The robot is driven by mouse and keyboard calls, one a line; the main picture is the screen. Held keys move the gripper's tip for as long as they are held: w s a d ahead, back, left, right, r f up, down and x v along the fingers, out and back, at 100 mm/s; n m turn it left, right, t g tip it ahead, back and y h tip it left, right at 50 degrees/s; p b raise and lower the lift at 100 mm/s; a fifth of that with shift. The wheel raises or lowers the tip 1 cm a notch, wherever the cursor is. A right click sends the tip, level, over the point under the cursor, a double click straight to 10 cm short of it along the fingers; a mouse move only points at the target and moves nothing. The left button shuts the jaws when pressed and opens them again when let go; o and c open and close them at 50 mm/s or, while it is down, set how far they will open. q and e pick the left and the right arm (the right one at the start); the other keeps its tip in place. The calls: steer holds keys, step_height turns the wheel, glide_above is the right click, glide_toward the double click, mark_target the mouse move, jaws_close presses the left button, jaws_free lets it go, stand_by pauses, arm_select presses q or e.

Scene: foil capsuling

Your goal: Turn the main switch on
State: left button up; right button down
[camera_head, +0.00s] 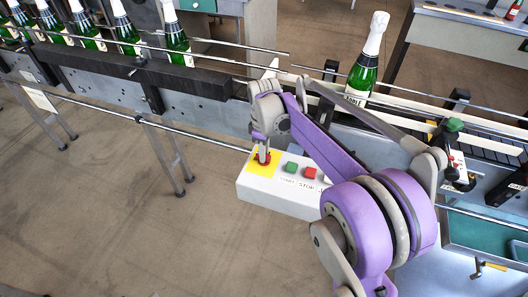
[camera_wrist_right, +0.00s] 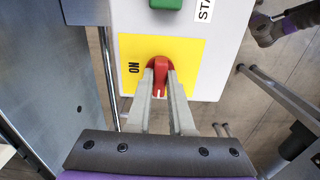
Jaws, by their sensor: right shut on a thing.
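The main switch is a red rotary knob (camera_wrist_right: 160,70) on a yellow plate (camera_wrist_right: 190,52) marked ON at the left in the right wrist view. In the head view the yellow plate (camera_head: 254,158) is at the left end of a white control box (camera_head: 275,195). My right gripper (camera_head: 264,157) reaches down onto the knob. In the wrist view its two fingers (camera_wrist_right: 160,78) are on either side of the knob's handle, shut on it. The handle lies up-down in that view, with ON beside it. My left gripper cannot be made out in either view.
A green button (camera_head: 292,167) and a red button (camera_head: 310,172) are beside the switch on the box. Behind it runs a conveyor (camera_head: 205,107) with several green bottles; one bottle (camera_head: 365,70) stands behind my right arm. Open floor (camera_head: 110,215) is at the left.

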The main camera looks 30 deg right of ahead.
steer(key=m, duration=0.4)
steer(key=shift+m, duration=0.4)
steer(key=m, duration=0.4)
steer(key=shift+m+p, duration=0.3)
steer(key=shift+p, duration=0.05)
steer(key=m, duration=0.4)
steer(key=shift+m, duration=2.1)
steer(key=c, duration=0.8)
jaws_free()
steer(key=shift+r, duration=0.15)
